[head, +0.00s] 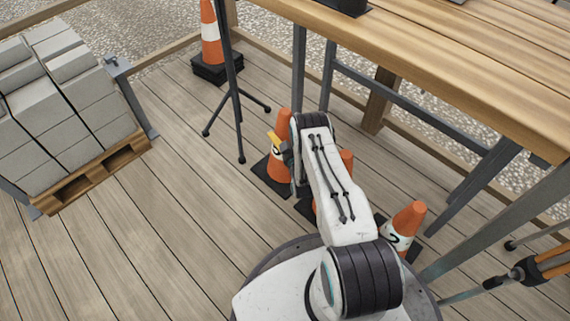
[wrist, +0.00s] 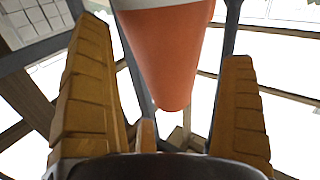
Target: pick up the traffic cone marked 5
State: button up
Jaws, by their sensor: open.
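An orange and white cone (head: 281,124) stands on a dark base beside the end of my arm in the head view. A dark mark shows on its white band, partly covered, and I cannot read it for sure. In the wrist view an orange cone (wrist: 170,60) with a white band lies between the two yellow fingers, with a gap on both sides. My gripper (head: 277,144) is open and holds nothing. A second cone (head: 347,160) is mostly hidden behind my arm. A third cone (head: 408,218) to the right carries a dark mark that looks like a 2.
A far cone (head: 210,35) stands on a black base near a tripod stand (head: 237,95). A wooden bench (head: 450,60) with metal legs is at the right. A pallet of grey blocks (head: 65,105) is at the left.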

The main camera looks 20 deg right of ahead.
jog(key=shift+b+x, duration=0.7)
jog(key=shift+x, duration=1.1)
jog(key=c, duration=1.1)
jog(key=shift+w+r, duration=0.1)
jog(key=shift+r, duration=0.2)
jog(key=shift+c, duration=0.2)
